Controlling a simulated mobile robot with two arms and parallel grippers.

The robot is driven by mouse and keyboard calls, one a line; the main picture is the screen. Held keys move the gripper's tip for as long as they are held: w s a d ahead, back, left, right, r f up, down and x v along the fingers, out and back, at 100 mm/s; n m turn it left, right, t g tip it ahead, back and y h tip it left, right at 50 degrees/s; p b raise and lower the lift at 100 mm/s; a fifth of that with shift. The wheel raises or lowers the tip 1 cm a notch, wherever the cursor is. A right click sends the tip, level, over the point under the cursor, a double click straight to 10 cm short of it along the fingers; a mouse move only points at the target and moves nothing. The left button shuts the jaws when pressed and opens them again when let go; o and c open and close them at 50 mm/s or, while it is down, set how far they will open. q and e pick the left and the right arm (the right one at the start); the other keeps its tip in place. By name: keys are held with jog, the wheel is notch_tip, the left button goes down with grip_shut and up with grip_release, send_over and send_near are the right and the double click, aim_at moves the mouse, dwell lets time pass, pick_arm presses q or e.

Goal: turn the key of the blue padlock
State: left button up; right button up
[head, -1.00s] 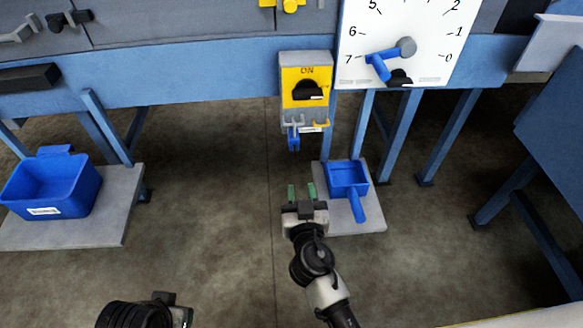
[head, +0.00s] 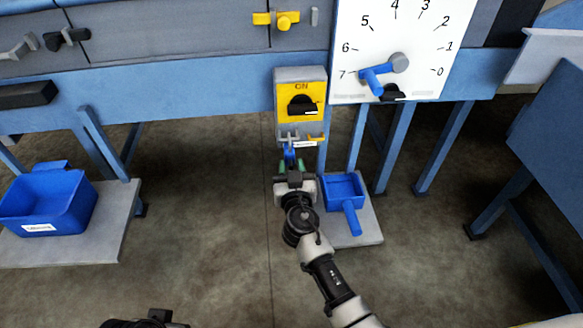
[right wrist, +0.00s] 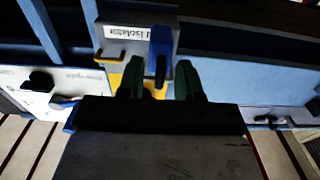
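The blue padlock (head: 289,154) hangs below the yellow isolator box (head: 302,95), whose black switch points to ON. In the right wrist view the padlock (right wrist: 160,48) hangs in front of the box's grey underside. My right gripper (head: 291,168) is just below the padlock in the head view. Its green fingers (right wrist: 160,80) are apart, with the padlock's lower part in line with the gap. Whether they touch it I cannot tell. I cannot make out the key. A dark part of my left arm shows at the bottom edge; its fingers cannot be made out.
A white dial board (head: 390,45) with a blue pointer is right of the isolator. A blue scoop (head: 344,188) lies on a grey slab below. A blue bin (head: 47,202) stands at left. The floor between them is clear.

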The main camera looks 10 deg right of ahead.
grip_shut()
